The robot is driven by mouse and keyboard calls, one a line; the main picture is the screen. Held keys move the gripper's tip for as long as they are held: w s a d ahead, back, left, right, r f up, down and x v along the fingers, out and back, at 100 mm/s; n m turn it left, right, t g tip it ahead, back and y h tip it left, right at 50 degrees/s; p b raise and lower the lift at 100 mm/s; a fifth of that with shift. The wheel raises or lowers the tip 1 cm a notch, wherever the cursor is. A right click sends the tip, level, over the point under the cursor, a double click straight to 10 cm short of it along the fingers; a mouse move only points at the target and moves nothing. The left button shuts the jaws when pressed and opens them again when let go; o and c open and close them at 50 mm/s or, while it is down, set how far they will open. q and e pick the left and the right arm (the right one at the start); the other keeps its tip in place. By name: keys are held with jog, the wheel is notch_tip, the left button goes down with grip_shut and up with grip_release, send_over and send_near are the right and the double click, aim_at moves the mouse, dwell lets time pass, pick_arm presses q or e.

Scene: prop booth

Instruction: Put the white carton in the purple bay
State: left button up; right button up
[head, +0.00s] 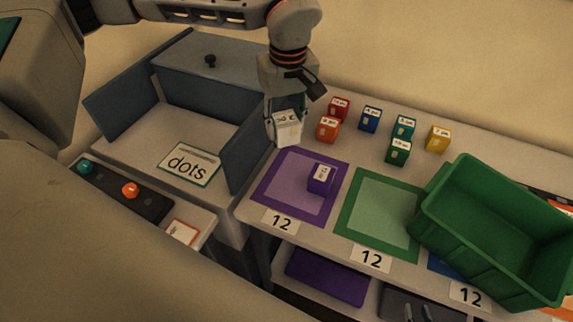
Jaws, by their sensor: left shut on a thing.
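The white carton (288,129) is held in my left gripper (284,122), which is shut on it. It hangs near the far left corner of the purple bay, a purple-bordered square (275,205) on the bench. A purple carton (320,179) sits in that bay at its right side. My right gripper is not in view.
Several coloured cartons stand behind, including an orange one (328,128) and a yellow one (437,138). A green-bordered bay (352,232) is to the right, partly behind a tilted green crate (480,238). A blue-grey panel (245,150) rises left of the purple bay.

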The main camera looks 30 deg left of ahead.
pick_arm(q)
notch_tip(320, 180, down, 14)
jog(key=shift+r, duration=0.2)
jog(key=shift+f, duration=0.1)
dwell(0.3)
jog(key=o, duration=1.2)
jog(key=r, duration=1.2)
jog(key=shift+s+d+r, duration=0.1)
jog(key=shift+s+d, duration=0.25)
jog(key=shift+s+d, duration=0.1)
